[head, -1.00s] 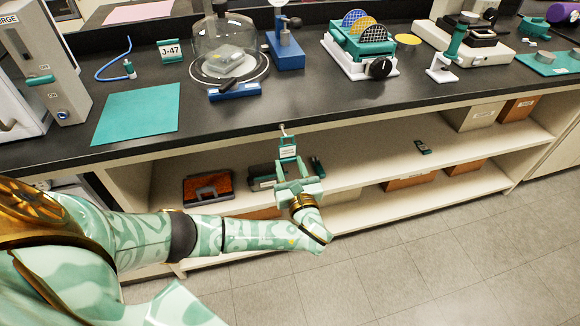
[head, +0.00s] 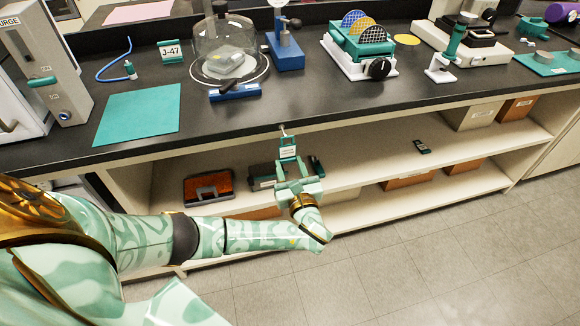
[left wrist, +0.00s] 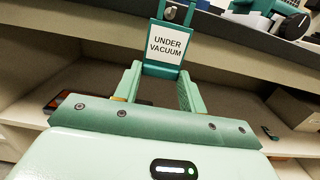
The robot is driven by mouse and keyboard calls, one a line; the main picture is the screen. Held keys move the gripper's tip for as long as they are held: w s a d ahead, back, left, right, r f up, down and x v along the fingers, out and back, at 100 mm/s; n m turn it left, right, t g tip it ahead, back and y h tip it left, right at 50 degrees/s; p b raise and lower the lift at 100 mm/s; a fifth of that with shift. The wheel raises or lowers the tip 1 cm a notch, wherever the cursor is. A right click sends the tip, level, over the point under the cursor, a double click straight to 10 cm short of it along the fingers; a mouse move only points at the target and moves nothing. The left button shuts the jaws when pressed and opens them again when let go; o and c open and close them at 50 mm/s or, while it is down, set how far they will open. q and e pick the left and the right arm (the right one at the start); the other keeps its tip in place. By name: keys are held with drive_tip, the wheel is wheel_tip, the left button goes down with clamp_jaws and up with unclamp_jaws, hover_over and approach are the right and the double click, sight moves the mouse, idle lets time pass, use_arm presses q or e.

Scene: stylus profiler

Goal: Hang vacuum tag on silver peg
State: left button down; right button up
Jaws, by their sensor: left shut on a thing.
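The vacuum tag (head: 288,151) is a teal plate with a white label; "UNDER VACUUM" reads clearly on it in the left wrist view (left wrist: 167,46). My left gripper (head: 292,170) is shut on its lower part and holds it upright just below the bench's front edge. The silver peg (head: 283,129) sticks out from that edge at the tag's top. In the left wrist view the peg's round end (left wrist: 170,13) shows within the tag's top opening. I cannot tell whether the peg passes through it or the tag rests on it. My right gripper is not in view.
The dark bench top (head: 330,95) overhangs a shelf (head: 365,172) with boxes and an orange-brown case (head: 208,187). A glass bell jar (head: 232,50), a blue stand (head: 285,48) and a teal disc rack (head: 360,45) stand on the bench. The floor in front is clear.

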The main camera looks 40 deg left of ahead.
use_arm(q)
drive_tip(key=shift+a, duration=0.1)
drive_tip(key=shift+x, duration=1.9)
drive_tip(key=shift+w+f+b, duration=0.1)
drive_tip(key=shift+f+b, duration=0.35)
drive_tip(key=shift+f, duration=0.15)
drive_tip(key=c, duration=0.7)
unclamp_jaws()
drive_tip(key=shift+c, duration=0.2)
drive_tip(key=shift+c, duration=0.5)
drive_tip(key=shift+s+d, duration=0.2)
drive_tip(key=shift+d, duration=0.1)
drive_tip(key=p, duration=0.3)
approach(287, 161)
drive_tip(key=w+a, duration=0.1)
drive_tip(key=w+a+f, duration=0.1)
drive_tip(key=a, duration=0.1)
drive_tip(key=shift+w+f, duration=0.3)
drive_tip(key=shift+w, duration=0.1)
